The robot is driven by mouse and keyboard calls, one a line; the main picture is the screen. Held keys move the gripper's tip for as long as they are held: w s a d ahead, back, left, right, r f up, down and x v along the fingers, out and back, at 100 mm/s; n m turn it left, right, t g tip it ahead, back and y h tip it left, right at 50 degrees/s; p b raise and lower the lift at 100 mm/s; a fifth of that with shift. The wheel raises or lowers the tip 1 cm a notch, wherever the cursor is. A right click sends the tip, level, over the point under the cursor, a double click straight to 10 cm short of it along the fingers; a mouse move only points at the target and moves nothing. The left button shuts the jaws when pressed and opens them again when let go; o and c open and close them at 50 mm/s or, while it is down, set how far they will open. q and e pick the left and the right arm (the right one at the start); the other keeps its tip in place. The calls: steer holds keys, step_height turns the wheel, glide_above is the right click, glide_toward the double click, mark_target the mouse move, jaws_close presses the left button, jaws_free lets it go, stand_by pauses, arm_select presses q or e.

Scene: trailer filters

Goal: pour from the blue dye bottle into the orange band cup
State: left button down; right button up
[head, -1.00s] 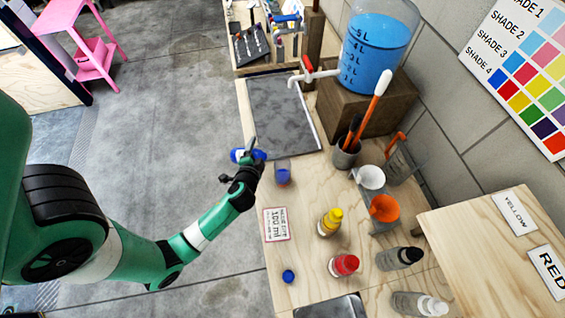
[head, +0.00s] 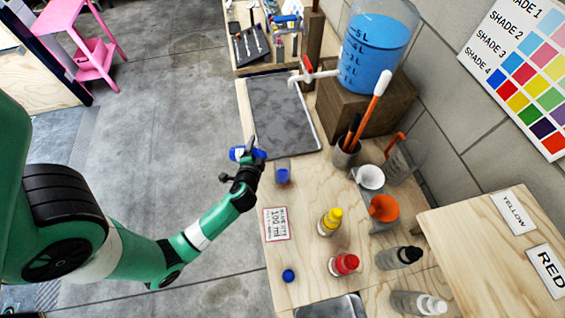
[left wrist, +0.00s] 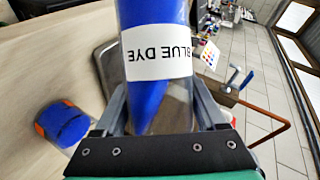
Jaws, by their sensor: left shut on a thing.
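My left gripper (head: 247,156) is shut on the blue dye bottle (head: 240,153), held tilted above the table's left edge. In the left wrist view the bottle (left wrist: 155,25) fills the space between the fingers, with a white "BLUE DYE" label and blue liquid lying at a slant inside. The orange band cup (head: 283,174) stands upright on the table, just right of and below the gripper in the head view, with blue in it. In the left wrist view the cup (left wrist: 62,125) is at the lower left, apart from the bottle. My right gripper is not in view.
A blue cap (head: 289,276) and a "100 ml" card (head: 277,224) lie near the front. Yellow (head: 330,222) and red (head: 344,265) bottles stand to the right, near an orange funnel (head: 384,208).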

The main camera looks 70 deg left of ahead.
arm_select(q)
steer(key=shift+s+a+r+m+g+y+p, duration=0.15)
steer(key=shift+r+m+g+y+p, duration=0.15)
steer(key=shift+r+m, duration=0.3)
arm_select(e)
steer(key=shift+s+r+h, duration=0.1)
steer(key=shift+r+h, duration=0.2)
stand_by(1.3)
arm_select(q)
steer(key=shift+r, duration=0.35)
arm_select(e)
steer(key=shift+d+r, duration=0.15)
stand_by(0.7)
arm_select(q)
steer(key=shift+w+d+r+m+y+p, duration=0.25)
steer(key=shift+r+m+y+p, duration=0.25)
steer(key=shift+p, duration=0.35)
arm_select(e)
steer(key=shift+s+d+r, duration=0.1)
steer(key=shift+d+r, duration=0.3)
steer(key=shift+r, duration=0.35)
